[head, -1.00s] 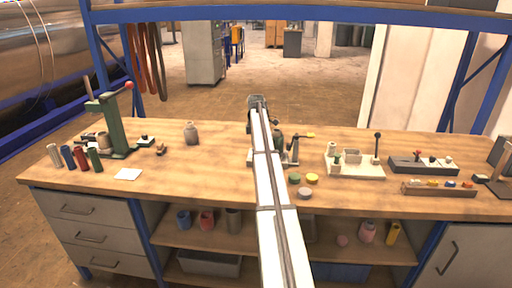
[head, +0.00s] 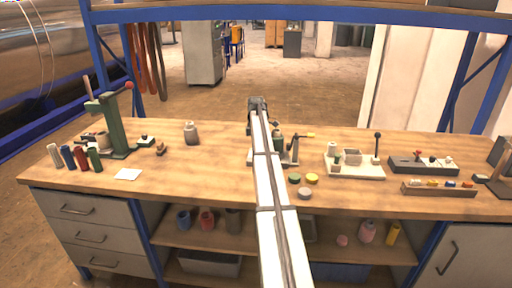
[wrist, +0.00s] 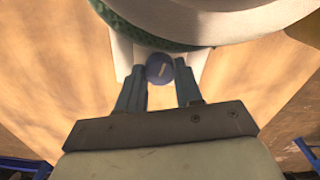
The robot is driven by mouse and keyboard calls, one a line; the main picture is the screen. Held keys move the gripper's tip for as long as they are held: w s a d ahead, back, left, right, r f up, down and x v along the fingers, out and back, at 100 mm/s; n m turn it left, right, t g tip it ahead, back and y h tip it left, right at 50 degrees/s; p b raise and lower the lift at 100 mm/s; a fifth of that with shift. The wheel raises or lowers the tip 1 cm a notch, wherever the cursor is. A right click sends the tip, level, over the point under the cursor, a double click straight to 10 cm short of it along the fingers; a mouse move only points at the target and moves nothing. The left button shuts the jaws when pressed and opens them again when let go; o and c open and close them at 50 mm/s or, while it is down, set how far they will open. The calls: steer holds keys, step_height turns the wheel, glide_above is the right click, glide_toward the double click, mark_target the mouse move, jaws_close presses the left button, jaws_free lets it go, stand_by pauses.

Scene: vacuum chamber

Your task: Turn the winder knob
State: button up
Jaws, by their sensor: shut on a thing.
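The winder (head: 291,152) stands on the bench at the middle, partly hidden behind my arm in the head view. In the wrist view, a round blue knob (wrist: 160,69) with a short white mark sits just below the pale and green curved part. My gripper (wrist: 160,74) has its two blue-grey fingers on either side of this knob and is shut on it. In the head view my arm hides the gripper and the knob.
A white tray with a lever (head: 370,172) and a dark block (head: 422,165) stand to the right. A green press (head: 112,125) stands at the left.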

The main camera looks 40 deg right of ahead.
steer(key=shift+c, duration=0.3)
steer(key=m, duration=0.6)
steer(key=shift+m, duration=0.3)
steer(key=m, duration=0.5)
steer(key=shift+m, duration=0.4)
steer(key=o, duration=1)
steer(key=shift+o, duration=0.2)
steer(key=shift+r, duration=0.15)
step_height(320, 180, up, 14)
steer(key=shift+f, duration=0.2)
